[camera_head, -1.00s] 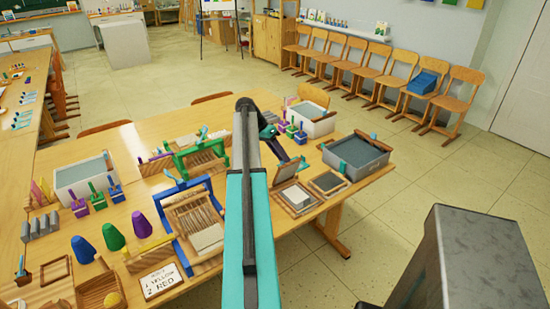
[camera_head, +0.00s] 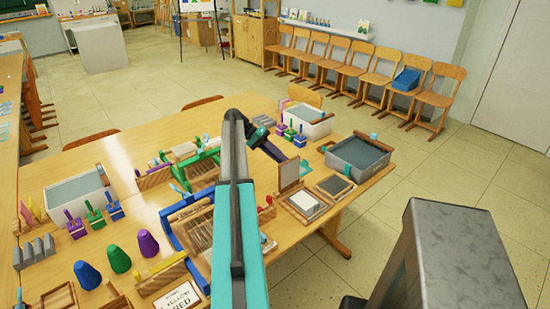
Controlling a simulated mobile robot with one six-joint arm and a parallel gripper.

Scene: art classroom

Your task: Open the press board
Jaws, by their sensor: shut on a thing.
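The press board is a small wooden frame (camera_head: 288,211) with a pale sheet (camera_head: 307,202) in it, near the table's right edge. Its hinged lid (camera_head: 289,174) stands about upright at the back left of the frame. My gripper (camera_head: 280,157) reaches down to the lid's top edge from the left and is shut on it. The fingertips are small and partly hidden, so the exact grip spot is unclear. My teal and dark arm covers part of the table in front.
A dark framed panel (camera_head: 334,187) lies right beside the press board. A grey basin (camera_head: 358,160) and a white basin (camera_head: 308,121) stand behind it. A blue loom frame (camera_head: 178,232) and a green one (camera_head: 197,170) are to the left.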

